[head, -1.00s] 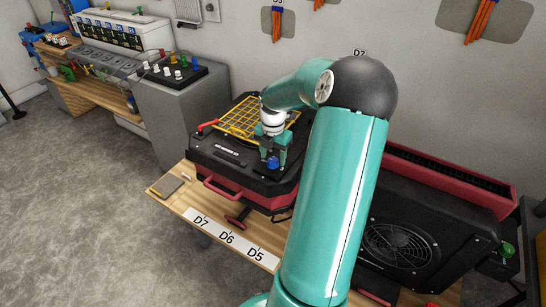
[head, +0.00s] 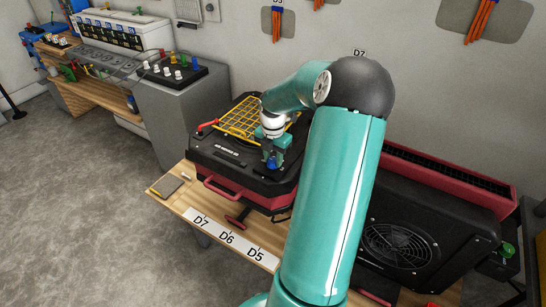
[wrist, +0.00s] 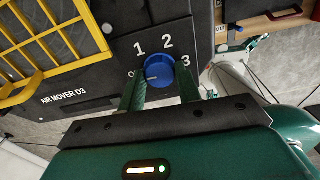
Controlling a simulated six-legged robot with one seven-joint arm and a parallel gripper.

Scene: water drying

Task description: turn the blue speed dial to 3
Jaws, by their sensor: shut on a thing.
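The blue speed dial (wrist: 160,70) sits on the black panel of the air mover, with the printed numbers 1, 2 and 3 around its upper and right side. A small white mark on the dial is at its left, slightly low, away from the 3. My gripper (wrist: 160,80) has one finger on each side of the dial and is shut on it. The left finger partly covers the panel beside the mark. In the head view the dial (head: 271,164) shows at the front corner of the air mover (head: 228,155), under my gripper (head: 273,157).
A yellow grille (head: 240,120) covers the top of the air mover. It stands on a wooden bench (head: 180,200) with a label strip (head: 228,238). A large black fan unit (head: 400,245) stands to the right. A grey cabinet (head: 185,105) is behind left.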

